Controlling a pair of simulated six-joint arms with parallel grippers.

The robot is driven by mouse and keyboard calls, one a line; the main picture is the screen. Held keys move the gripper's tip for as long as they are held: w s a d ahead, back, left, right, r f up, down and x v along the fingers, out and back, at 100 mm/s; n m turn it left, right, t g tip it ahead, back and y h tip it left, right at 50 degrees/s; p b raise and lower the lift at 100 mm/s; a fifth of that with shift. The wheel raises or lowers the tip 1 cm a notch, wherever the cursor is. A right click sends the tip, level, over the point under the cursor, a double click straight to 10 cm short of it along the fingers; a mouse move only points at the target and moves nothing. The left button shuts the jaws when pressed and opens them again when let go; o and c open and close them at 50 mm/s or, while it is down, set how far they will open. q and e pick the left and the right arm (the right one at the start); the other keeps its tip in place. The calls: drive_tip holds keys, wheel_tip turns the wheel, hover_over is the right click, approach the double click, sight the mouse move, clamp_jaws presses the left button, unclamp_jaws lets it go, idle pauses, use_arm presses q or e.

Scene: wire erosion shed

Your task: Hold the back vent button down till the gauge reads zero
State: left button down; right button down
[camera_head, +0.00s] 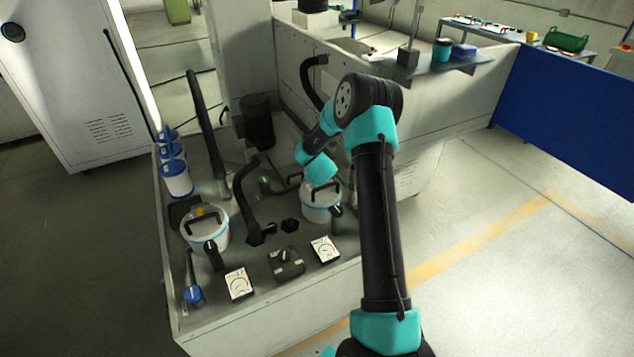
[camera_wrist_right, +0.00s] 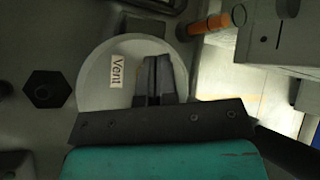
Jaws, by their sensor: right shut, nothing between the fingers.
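The back white canister (camera_head: 321,209) stands in the machine's tray under my right wrist. In the right wrist view its round pale top (camera_wrist_right: 96,95) carries a "Vent" label (camera_wrist_right: 116,71). My right gripper (camera_wrist_right: 158,62) is shut and empty, its fingers over the top beside the label. The fingers hide what lies beneath them; I see no button there and cannot tell whether they touch. A gauge (camera_head: 325,249) with a white face stands in front of this canister; its reading is too small to tell. My left gripper is not in view.
A front canister (camera_head: 205,236) with a yellow button (camera_head: 201,212) and another gauge (camera_head: 239,284) stand to the left. A black switch box (camera_head: 286,263) sits between the gauges. Black hoses (camera_head: 245,205) rise nearby. An orange-ended part (camera_wrist_right: 212,24) lies beyond the right fingers.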

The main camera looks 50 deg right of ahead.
drive_tip(key=shift+s+a+f, duration=0.1)
drive_tip(key=shift+s+f, duration=0.05)
drive_tip(key=shift+f, duration=0.55)
drive_tip(key=shift+s+a+f, duration=0.1)
drive_tip(key=shift+f, duration=0.6)
idle(3.3)
drive_tip(key=shift+r, duration=0.15)
drive_tip(key=shift+s+a+r, duration=0.15)
drive_tip(key=shift+s+r, duration=0.1)
drive_tip(key=shift+r, duration=0.1)
idle(0.3)
drive_tip(key=shift+s+r, duration=0.15)
drive_tip(key=shift+r, duration=1.15)
drive_tip(key=shift+d+r, duration=0.25)
drive_tip(key=shift+r, duration=0.6)
drive_tip(key=shift+w+a+r, duration=0.1)
drive_tip(key=shift+w+r, duration=0.15)
drive_tip(key=shift+r, duration=0.35)
drive_tip(key=shift+w, duration=0.15)
